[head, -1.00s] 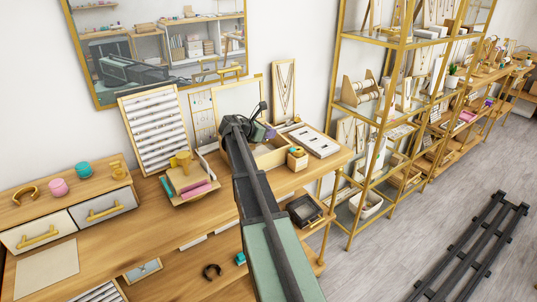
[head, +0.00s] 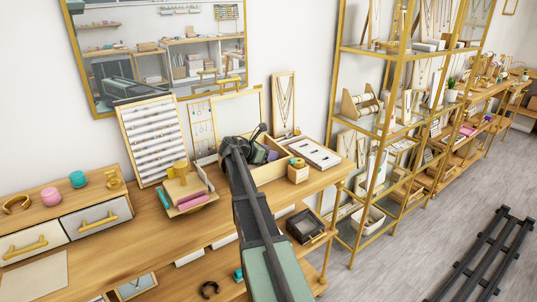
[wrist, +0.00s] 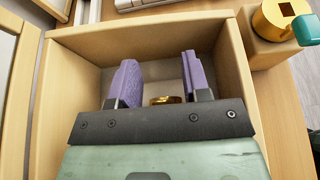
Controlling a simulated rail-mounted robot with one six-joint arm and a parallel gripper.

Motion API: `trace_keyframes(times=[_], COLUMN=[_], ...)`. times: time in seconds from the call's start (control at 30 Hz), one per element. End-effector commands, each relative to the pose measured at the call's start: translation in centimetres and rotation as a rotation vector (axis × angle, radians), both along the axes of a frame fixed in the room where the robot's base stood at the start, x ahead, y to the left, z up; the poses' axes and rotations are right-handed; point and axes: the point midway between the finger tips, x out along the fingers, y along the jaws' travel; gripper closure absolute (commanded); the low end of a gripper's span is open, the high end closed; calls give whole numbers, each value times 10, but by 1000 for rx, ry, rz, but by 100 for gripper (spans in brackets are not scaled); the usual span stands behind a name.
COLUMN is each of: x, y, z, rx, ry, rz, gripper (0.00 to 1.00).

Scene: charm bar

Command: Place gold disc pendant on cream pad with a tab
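My gripper (wrist: 158,88) is open inside an open wooden box, its two purple-padded fingers apart. A small round gold piece (wrist: 166,100), possibly the gold disc pendant, lies on the box floor between the fingers. Its lower part is hidden behind my gripper's dark crossbar. In the head view my gripper (head: 264,154) is over the box and hides much of its inside. A flat cream sheet (head: 36,278) lies at the counter's lower left, possibly the cream pad; I cannot make out a tab on it.
The box's wooden walls (wrist: 240,85) stand close around the fingers. A small wooden block (head: 298,173) with gold and teal pieces stands right of the box. A white tray (head: 314,153) lies behind it. A stacked stand (head: 188,190) is to the left.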

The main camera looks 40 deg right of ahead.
Motion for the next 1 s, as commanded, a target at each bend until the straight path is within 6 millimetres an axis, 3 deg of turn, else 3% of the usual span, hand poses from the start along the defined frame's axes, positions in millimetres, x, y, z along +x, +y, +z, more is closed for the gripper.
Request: trace_keyframes(times=[0.17,0.63,1.0], x=[0,13,15], y=[1,98,109], z=[7,52,52], rx=[0,0,0], ry=[0,0,0], rz=[0,2,0], gripper=[56,56,56])
